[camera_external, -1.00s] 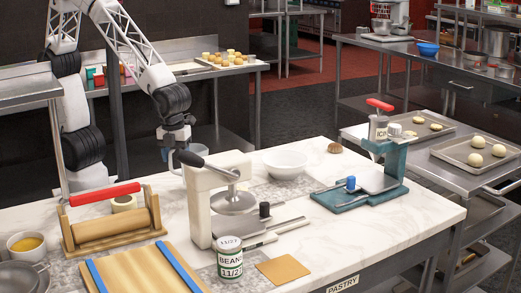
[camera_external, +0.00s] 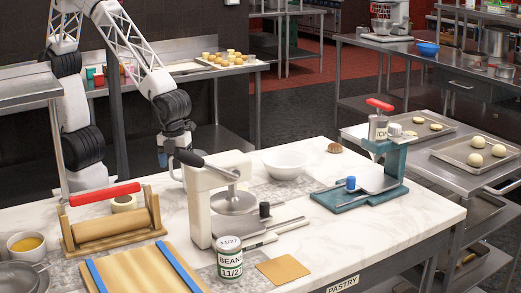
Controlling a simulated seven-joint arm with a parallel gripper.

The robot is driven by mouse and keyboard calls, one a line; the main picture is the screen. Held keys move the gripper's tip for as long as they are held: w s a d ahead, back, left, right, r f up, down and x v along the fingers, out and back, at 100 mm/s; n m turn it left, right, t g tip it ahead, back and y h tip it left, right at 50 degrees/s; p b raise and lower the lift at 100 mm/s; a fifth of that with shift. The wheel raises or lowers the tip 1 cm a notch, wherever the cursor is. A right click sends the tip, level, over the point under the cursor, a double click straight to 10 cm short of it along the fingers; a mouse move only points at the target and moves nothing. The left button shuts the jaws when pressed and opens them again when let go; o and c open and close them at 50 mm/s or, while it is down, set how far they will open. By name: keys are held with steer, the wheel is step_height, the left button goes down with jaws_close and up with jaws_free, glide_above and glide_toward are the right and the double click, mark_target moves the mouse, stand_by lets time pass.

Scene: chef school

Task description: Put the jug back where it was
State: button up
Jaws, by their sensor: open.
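My gripper (camera_external: 174,155) is low over the back of the marble table, just left of and behind the cream press (camera_external: 198,207). It is open. A pale, see-through shape (camera_external: 176,172) just below it looks like the jug. The jug is small in the picture and partly hidden by the gripper and the press, so I cannot tell whether the fingers touch it.
A roller in a wooden frame (camera_external: 112,225) stands to the left. A white bowl (camera_external: 285,164) and a teal press (camera_external: 368,186) stand to the right. A bean can (camera_external: 229,262) stands in front. Clear marble (camera_external: 400,225) lies at the right.

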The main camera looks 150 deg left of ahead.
steer(key=shift+r, duration=0.15)
step_height(320, 180, up, 12)
steer(key=shift+s+d, duration=0.1)
steer(key=shift+d, duration=0.05)
stand_by(0.6)
stand_by(0.6)
steer(key=s+d+r+n+t, duration=0.1)
steer(key=s+d+n, duration=0.3)
steer(key=s+d, duration=0.4)
steer(key=s+d+r+n+t, duration=0.1)
steer(key=s+d+n, duration=0.3)
steer(key=s+d, duration=0.5)
steer(key=d, duration=0.5)
steer(key=shift+r+n, duration=0.2)
steer(key=shift+n, duration=0.2)
